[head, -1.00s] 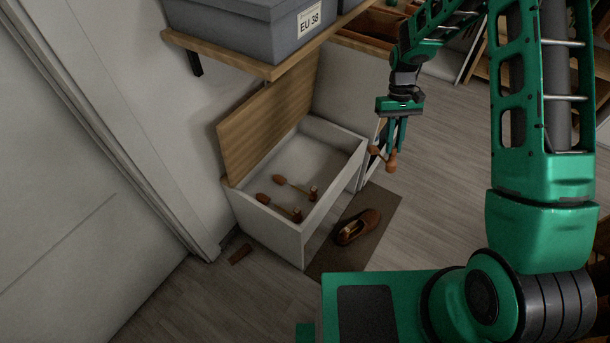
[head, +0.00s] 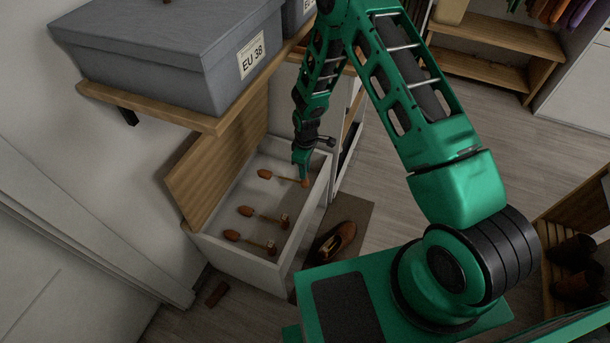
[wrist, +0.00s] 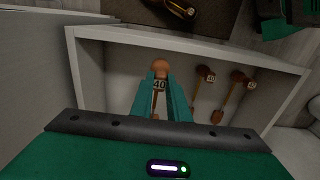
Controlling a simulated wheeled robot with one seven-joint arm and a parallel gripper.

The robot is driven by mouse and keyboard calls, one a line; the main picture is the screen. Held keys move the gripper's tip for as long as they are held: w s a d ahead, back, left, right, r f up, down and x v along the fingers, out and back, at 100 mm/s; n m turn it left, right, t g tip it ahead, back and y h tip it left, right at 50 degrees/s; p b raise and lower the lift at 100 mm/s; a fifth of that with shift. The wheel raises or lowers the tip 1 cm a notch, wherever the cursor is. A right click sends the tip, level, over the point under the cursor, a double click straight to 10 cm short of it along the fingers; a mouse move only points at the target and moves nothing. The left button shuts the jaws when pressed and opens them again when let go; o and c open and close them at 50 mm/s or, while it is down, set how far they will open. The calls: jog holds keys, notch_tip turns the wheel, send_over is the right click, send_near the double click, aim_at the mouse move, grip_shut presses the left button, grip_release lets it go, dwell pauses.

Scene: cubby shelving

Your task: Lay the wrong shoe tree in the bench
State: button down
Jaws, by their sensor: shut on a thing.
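My gripper (head: 302,172) is shut on a wooden shoe tree (head: 283,177) with a tag reading 40. It is over the right end of the open white bench (head: 318,200), inside its outline in the head view. In the wrist view the held shoe tree (wrist: 160,68) is between the fingers (wrist: 160,98). I cannot tell whether it touches the bench floor. Two more shoe trees lie in the bench: one in the middle (head: 262,216) and one nearer the left end (head: 250,241). The bench's wooden lid (head: 222,150) stands open against the wall.
A grey EU 38 box (head: 170,60) sits on a wall shelf (head: 205,122) above the bench. A brown shoe (head: 337,241) lies on a dark mat (head: 358,215) in front of the bench. A low rack with shoes (head: 575,265) stands at right.

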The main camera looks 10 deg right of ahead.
jog(key=w+d+f, duration=0.4)
jog(key=f, duration=0.3)
jog(key=shift+w+d+f, duration=0.25)
jog(key=shift+d, duration=0.05)
jog(key=shift+f, duration=0.1)
jog(key=shift+f, duration=0.35)
jog(key=shift+f, duration=0.2)
jog(key=c, duration=1.7)
grip_release()
jog(key=shift+r, duration=0.15)
